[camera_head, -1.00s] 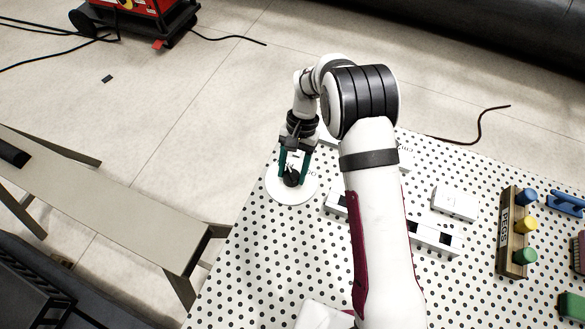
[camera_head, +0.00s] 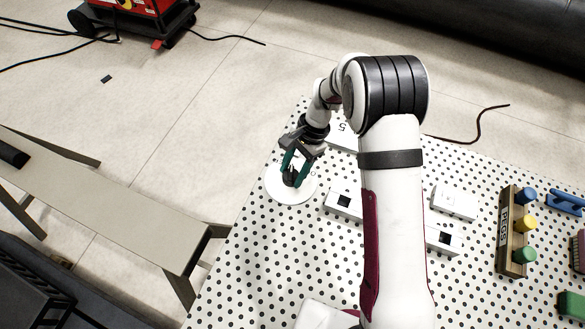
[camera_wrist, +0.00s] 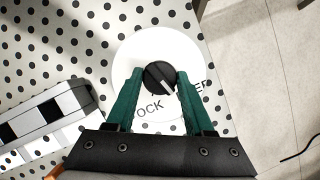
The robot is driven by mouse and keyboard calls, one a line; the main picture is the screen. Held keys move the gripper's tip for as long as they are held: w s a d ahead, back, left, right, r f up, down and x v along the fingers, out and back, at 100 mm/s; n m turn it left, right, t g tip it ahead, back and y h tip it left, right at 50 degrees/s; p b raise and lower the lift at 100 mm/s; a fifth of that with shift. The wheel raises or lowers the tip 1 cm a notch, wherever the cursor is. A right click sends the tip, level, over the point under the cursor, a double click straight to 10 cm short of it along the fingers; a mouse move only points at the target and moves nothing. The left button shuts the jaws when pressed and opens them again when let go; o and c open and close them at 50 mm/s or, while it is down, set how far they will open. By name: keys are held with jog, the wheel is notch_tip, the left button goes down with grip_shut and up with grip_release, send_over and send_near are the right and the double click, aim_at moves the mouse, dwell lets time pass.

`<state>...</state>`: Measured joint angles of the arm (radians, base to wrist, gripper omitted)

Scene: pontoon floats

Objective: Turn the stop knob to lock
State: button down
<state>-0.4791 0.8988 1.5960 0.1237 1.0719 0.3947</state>
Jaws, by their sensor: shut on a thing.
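The stop knob (camera_wrist: 159,76) is a round black knob with a pale pointer line, set on a white round plate (camera_wrist: 128,55) with black lettering. "OCK" shows at the lower left of the plate in the wrist view, and partly hidden letters show at the right. The pointer line runs toward the lower right there. My gripper (camera_wrist: 155,80) has green fingers, one on each side of the knob, shut on it. In the head view the knob (camera_head: 291,178) and plate (camera_head: 290,195) sit at the left edge of the dotted table, under my gripper (camera_head: 295,172).
White blocks with black square openings (camera_head: 343,203) stand right of the plate. A wooden peg rack (camera_head: 512,240) with blue, yellow and green pegs stands farther right. A grey bench (camera_head: 120,205) is left of the dotted table (camera_head: 260,270).

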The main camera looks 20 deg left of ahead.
jog(key=m+y, duration=0.1)
jog(key=m, duration=0.2)
jog(key=m+t, duration=0.1)
jog(key=m, duration=0.2)
jog(key=shift+s+d+t+y, duration=0.1)
jog(key=shift+d+t+y, duration=0.05)
jog(key=shift+t+y, duration=0.2)
jog(key=shift+s+m+t+y, duration=0.15)
jog(key=shift+m+t, duration=0.4)
jog(key=shift+m, duration=1)
jog(key=shift+m+t+y, duration=0.1)
jog(key=shift+m+t, duration=0.4)
jog(key=shift+m, duration=1.05)
jog(key=shift+c, duration=1.4)
grip_release()
jog(key=v, duration=1.5)
jog(key=shift+d+r, duration=0.25)
jog(key=shift+r, duration=0.1)
